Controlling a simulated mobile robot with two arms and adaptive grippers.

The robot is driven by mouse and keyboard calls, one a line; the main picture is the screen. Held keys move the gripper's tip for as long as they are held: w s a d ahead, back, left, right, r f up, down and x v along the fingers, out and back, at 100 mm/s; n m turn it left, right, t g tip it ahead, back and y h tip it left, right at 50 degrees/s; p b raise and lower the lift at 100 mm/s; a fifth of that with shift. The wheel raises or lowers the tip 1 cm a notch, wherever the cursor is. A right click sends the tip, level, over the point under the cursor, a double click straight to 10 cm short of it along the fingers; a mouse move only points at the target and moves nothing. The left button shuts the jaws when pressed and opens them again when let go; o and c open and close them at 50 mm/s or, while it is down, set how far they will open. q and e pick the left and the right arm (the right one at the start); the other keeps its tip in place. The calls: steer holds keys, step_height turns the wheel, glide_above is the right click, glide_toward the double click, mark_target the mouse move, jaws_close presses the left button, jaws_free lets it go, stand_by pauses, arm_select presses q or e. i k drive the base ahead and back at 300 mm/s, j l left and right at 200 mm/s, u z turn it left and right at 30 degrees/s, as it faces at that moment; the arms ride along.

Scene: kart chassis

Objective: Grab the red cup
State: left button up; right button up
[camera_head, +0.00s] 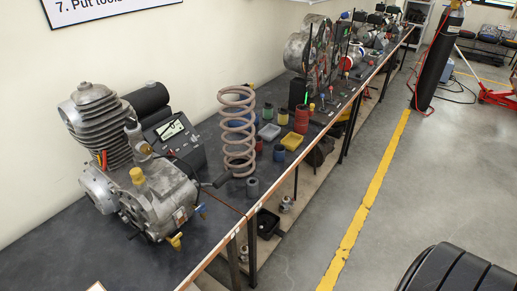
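A red cup-like cylinder (301,119) stands upright on the dark workbench (75,250), near its front edge and around the middle of the picture. A smaller, darker red cup-like piece (258,145) stands to its left, partly hidden by the coil spring. I cannot tell from this view which of the two is the red cup. Neither of my grippers shows in the head view.
A metal engine (150,195) and a tall coil spring (238,130) stand on the bench. The floor right of the bench is mostly clear, with a tire (455,272) at lower right.

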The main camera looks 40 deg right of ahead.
mark_target(257, 148)
steer(key=k+u, duration=0.4)
steer(key=k+j+u, duration=0.15)
steer(key=u, duration=0.25)
steer(key=l+u, duration=0.1)
steer(key=l, duration=0.65)
steer(key=l+u, duration=0.15)
steer(key=l, duration=0.6)
steer(key=k+l+u, duration=0.1)
steer(key=l, duration=0.65)
